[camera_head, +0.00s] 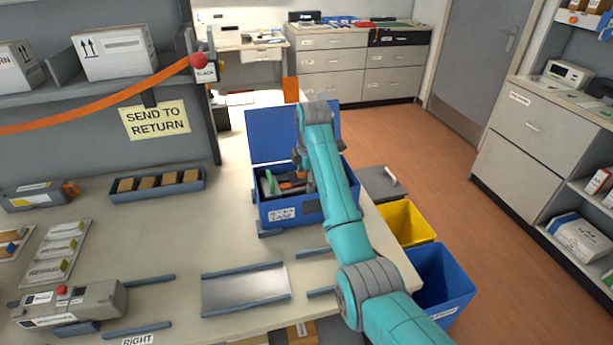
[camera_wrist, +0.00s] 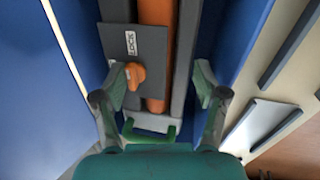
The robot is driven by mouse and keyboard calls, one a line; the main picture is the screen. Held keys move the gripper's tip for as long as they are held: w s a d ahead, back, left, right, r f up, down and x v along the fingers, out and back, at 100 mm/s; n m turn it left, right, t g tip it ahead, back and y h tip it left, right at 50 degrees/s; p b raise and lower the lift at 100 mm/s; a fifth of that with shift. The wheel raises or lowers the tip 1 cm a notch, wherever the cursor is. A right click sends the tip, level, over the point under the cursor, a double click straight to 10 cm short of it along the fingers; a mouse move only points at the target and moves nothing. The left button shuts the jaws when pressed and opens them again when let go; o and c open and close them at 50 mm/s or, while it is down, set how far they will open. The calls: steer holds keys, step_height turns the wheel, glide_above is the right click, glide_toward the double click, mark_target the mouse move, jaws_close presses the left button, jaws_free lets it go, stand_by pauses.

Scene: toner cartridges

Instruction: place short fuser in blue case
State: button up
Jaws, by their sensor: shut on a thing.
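The blue case (camera_head: 290,213) stands on the table with its lid (camera_head: 268,138) raised at the back. My gripper (camera_head: 303,172) reaches down into the case, partly hidden behind my own arm. In the wrist view, my gripper (camera_wrist: 160,84) has its two fingers on either side of the fuser (camera_wrist: 135,45), a grey unit with an orange roller, an orange knob and a green handle. The gripper is shut on it. Blue case walls run along both sides of the fuser. Whether the fuser touches the case floor cannot be told.
A yellow bin (camera_head: 405,222) and a blue bin (camera_head: 442,280) stand beside the table at right. A metal plate (camera_head: 245,289) lies in front of the case. A toner unit (camera_head: 70,303) sits at front left, and a dark tray (camera_head: 158,187) stands left of the case.

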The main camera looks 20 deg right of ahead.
steer(key=shift+f, duration=0.35)
steer(key=o, duration=1.8)
steer(key=shift+f, duration=0.1)
steer(key=shift+o, duration=0.2)
